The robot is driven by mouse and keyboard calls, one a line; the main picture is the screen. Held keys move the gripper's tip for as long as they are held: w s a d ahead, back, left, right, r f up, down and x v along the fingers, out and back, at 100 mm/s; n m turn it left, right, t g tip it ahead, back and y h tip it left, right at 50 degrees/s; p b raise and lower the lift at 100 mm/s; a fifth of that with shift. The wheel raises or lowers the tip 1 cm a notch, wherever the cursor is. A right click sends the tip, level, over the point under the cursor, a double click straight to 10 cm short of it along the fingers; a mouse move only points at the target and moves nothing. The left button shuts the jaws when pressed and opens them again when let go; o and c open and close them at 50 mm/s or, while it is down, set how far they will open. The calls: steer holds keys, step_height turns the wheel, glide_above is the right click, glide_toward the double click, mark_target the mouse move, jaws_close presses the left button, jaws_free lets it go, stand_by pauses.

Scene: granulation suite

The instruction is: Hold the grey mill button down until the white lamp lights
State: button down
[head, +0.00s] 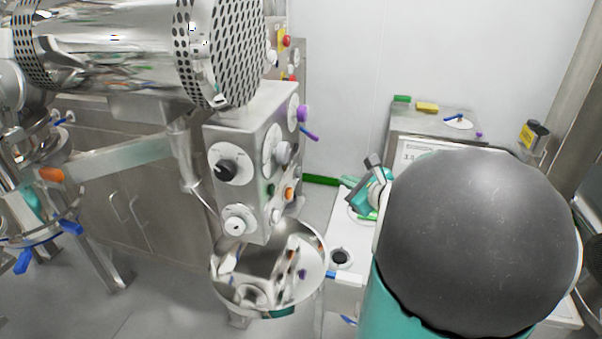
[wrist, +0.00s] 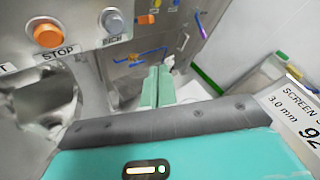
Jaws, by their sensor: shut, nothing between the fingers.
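In the wrist view a round grey button (wrist: 113,20) sits at the upper middle of a metal panel, with a small label below it that I read as INCH. An orange button (wrist: 47,35) marked STOP is to its left. The teal fingers of my gripper (wrist: 158,75) are shut together and empty, below and right of the grey button in that view and apart from it. In the head view my gripper (head: 347,181) is right of the steel control box (head: 258,165), with a gap between them. I cannot make out which fitting is the white lamp.
A shiny steel bowl (head: 318,290) stands below the control box. A perforated steel drum (head: 235,50) hangs above it. A steel cabinet (head: 435,122) with small coloured items on top is at the right. In the wrist view a SCREEN label (wrist: 297,108) shows at the right.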

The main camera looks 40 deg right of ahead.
mark_target(299, 173)
steer(key=w+a, duration=0.4)
steer(key=w, duration=0.2)
steer(key=shift+w+a, duration=0.15)
steer(key=shift+a, duration=0.25)
steer(key=shift+w, duration=0.1)
stand_by(1.6)
steer(key=shift+w+a, duration=0.25)
